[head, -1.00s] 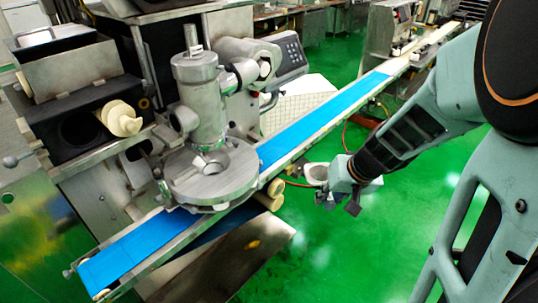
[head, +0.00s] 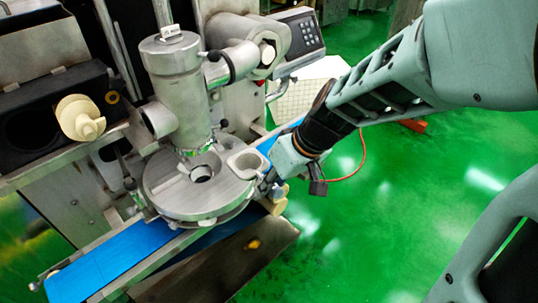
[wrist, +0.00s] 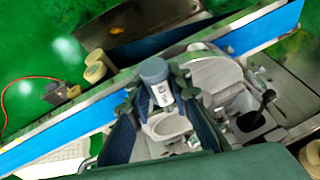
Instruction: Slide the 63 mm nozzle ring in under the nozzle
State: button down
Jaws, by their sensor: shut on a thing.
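The nozzle ring (head: 246,164) is a pale grey ring with a round opening. My gripper (head: 266,181) is shut on it and holds it at the right rim of the round metal plate (head: 180,198). In the wrist view the ring (wrist: 168,125) shows between the dark fingers of my gripper (wrist: 165,138). The nozzle is the upright metal cylinder (head: 176,92) above the plate, to the left of the ring. The ring is beside it, not under it. Whether the ring touches the plate I cannot tell.
A blue conveyor belt (head: 110,258) runs diagonally below the plate. A keypad box (head: 303,35) stands behind on the right. A cream screw-shaped part (head: 80,117) sticks out at the left.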

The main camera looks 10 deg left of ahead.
aim_at(234, 172)
jog(key=a+f+n, duration=0.1)
jog(key=a+f, duration=0.1)
jog(key=a, duration=0.4)
jog(key=shift+w+a+f+g+b, duration=0.2)
jog(key=shift+w+f+g+b, duration=0.1)
jog(key=shift+w, duration=0.15)
jog(key=shift+d+f+b, duration=0.1)
jog(key=shift+b, duration=0.25)
jog(key=shift+w+a, duration=0.8)
jog(key=shift+a, duration=0.15)
jog(key=shift+w+a, duration=0.75)
jog(key=shift+a, duration=0.2)
jog(key=shift+w+a+p, duration=0.5)
jog(key=shift+w+a, duration=0.8)
jog(key=shift+a, duration=0.2)
jog(key=shift+w+a+p, duration=0.5)
jog(key=shift+w+a, duration=0.8)
jog(key=shift+a, duration=0.2)
